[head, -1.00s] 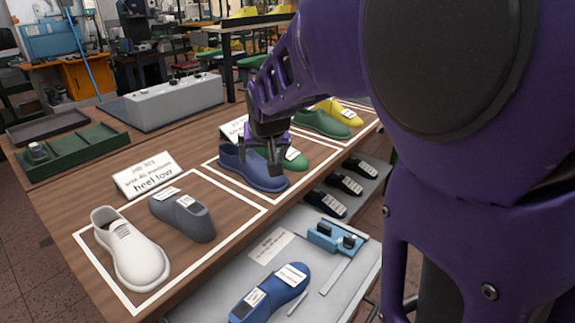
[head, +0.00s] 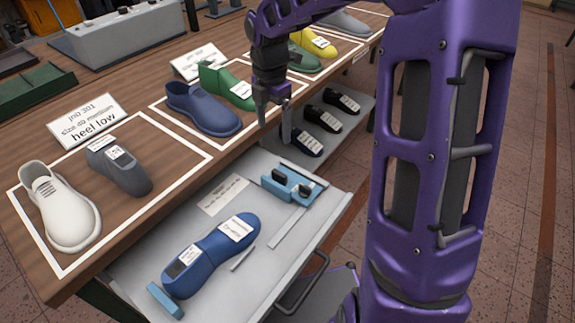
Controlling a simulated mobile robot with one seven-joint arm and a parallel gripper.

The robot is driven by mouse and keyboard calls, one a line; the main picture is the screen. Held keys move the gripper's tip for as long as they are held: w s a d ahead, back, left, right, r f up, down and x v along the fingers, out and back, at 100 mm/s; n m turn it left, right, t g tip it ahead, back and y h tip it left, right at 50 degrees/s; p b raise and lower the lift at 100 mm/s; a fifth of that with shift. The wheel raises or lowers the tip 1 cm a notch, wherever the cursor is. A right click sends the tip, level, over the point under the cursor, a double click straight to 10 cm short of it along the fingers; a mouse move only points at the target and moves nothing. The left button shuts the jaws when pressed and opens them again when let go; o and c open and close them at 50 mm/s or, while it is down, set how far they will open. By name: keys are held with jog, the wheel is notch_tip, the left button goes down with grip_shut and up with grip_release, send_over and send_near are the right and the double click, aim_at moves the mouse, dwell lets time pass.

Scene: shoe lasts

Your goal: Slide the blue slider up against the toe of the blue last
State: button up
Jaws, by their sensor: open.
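The blue last (head: 212,247) lies on the grey pull-out tray (head: 330,222), its toe end towards the upper right. A light-blue stop block (head: 165,300) sits by its other end. The light-blue slider (head: 275,187), with dark knobs on top, stands on the tray beyond the toe, with a clear gap between them. My gripper (head: 275,131) is open and empty, fingers pointing down, above and behind the slider in the picture. It appears apart from the slider; its exact height is hard to judge.
A thin groove (head: 287,228) runs along the tray near the slider, and a small grey strip (head: 243,257) lies beside the last. Black lasts (head: 323,118) sit behind. The wooden table (head: 190,190) bears white (head: 60,210), grey (head: 120,170) and dark-blue (head: 203,108) shoes or lasts.

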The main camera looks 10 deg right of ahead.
jog(key=d+n, duration=0.1)
jog(key=b, duration=0.4)
send_near(279, 173)
jog(key=shift+n, duration=0.3)
notch_tip(279, 173, down, 10)
jog(key=shift+w+d+f, duration=0.1)
jog(key=shift+f, duration=0.05)
grip_shut()
